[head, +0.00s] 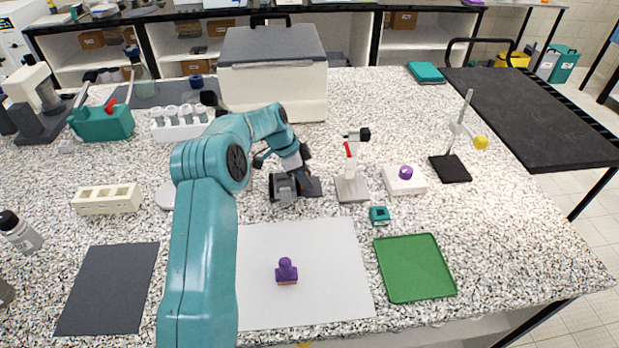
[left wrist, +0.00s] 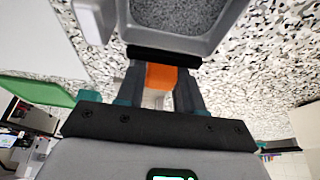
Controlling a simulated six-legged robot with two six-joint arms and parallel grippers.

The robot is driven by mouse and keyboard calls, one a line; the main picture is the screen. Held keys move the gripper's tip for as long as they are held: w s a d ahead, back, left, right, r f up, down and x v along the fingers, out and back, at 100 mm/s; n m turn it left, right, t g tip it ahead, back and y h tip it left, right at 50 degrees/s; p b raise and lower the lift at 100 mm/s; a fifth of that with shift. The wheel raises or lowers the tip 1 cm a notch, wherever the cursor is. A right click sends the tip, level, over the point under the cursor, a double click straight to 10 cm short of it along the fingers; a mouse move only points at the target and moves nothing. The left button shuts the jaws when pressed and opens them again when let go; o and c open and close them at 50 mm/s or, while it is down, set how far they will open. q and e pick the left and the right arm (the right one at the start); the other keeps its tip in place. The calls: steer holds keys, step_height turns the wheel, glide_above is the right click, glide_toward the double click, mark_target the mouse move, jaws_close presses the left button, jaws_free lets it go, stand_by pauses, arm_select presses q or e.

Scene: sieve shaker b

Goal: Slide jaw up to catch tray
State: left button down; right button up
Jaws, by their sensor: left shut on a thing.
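My left gripper (head: 292,178) reaches down onto a dark grey device (head: 284,188) in the middle of the table, in the head view. In the left wrist view, its two dark fingers (left wrist: 162,85) are shut on an orange block (left wrist: 162,77). Just beyond the block is a dark bar, then a grey tray-like part (left wrist: 203,45) with a fine speckled grey inside. I cannot tell whether bar and tray touch. The orange block is hidden in the head view. My right gripper is not in view.
A white stand with a red lever (head: 352,185) stands close right of the device. A small teal block (head: 379,215), a green tray (head: 415,268) and a white sheet with a purple stamp (head: 287,272) lie nearer. A large grey-lidded box (head: 272,90) stands behind.

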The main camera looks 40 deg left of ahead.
arm_select(q)
steer(key=c, duration=0.8)
jaws_free()
steer(key=shift+s+a+r, duration=0.1)
steer(key=shift+s, duration=0.1)
steer(key=shift+w+r, duration=0.1)
steer(key=b+v, duration=0.1)
steer(key=v, duration=1.5)
steer(key=shift+r, duration=0.1)
